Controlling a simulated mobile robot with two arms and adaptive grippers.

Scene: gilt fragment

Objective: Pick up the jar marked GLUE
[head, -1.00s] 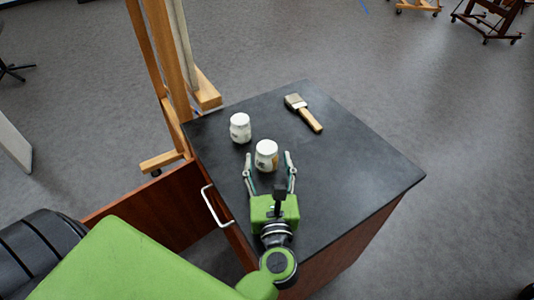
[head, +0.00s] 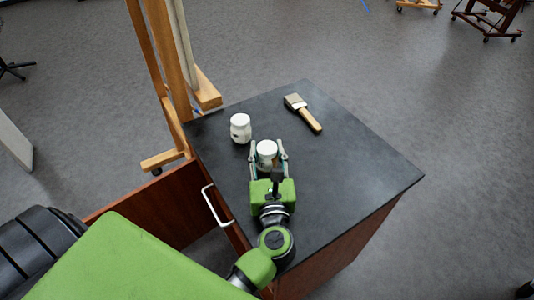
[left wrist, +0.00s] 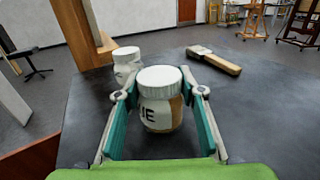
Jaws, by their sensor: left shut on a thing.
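A white-lidded jar (head: 267,150) stands upright on the dark top of a cabinet. In the left wrist view the same jar (left wrist: 160,98) shows part of a label, with dark letters that look like "UE" or "IE" and a tan patch. My left gripper (head: 268,156) is shut on this jar, one finger on each side; the fingers also flank it in the left wrist view (left wrist: 160,100). My right gripper is not in view.
A second white jar (head: 240,128) stands behind and to the left, close by. A paintbrush (head: 303,113) with a wooden handle lies at the back. A wooden easel (head: 180,70) stands beyond the cabinet top (head: 350,165). The right side of the top is clear.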

